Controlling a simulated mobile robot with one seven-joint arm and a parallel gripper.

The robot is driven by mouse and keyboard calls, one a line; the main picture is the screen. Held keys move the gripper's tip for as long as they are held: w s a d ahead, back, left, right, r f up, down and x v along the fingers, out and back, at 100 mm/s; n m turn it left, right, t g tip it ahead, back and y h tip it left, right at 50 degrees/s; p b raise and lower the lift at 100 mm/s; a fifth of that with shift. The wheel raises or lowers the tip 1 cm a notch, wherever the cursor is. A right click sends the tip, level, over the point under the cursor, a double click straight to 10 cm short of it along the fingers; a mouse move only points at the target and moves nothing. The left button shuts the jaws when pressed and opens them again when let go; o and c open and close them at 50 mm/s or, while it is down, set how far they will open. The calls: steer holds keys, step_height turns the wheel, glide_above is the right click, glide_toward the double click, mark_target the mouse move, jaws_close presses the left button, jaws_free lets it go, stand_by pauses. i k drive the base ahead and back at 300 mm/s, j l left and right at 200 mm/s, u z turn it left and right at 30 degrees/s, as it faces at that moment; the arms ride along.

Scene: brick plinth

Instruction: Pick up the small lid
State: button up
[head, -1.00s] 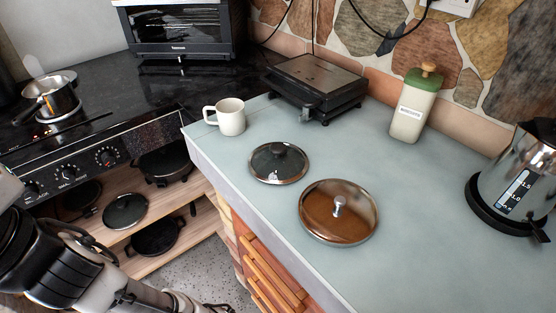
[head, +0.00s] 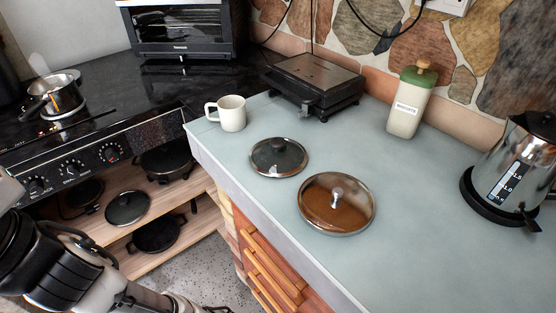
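The smaller of two glass lids (head: 278,158) lies flat on the grey-blue counter (head: 420,215), near its left edge. It has a dark knob and a metal rim. A larger lid (head: 336,204) with a brownish look and a shiny metal knob lies just to its right and nearer to me. The two lids are close but apart. My arm comes in from the lower left, below the counter top. Only a part of my gripper (head: 205,307) shows at the bottom edge, well away from both lids. Its fingers are cut off, so its opening is unclear.
A white mug (head: 231,114), a black grill (head: 312,86) and a green-topped jar (head: 410,101) stand behind the lids. A kettle (head: 510,170) is at right. The stove (head: 95,120) and open shelves with pans (head: 160,235) are at left. The counter's front right is clear.

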mark_target(276, 158)
steer(key=k+l+z, duration=0.1)
steer(key=k+z, duration=0.2)
steer(key=k, duration=0.25)
steer(key=j+z, duration=0.1)
steer(key=z, duration=1.2)
steer(key=j, duration=0.65)
steer(key=k+j, duration=0.15)
steer(key=j, duration=1.1)
steer(key=k+j, duration=0.15)
steer(key=j, duration=0.45)
steer(key=j+z, duration=0.1)
steer(key=j, duration=0.95)
steer(key=i, duration=0.35)
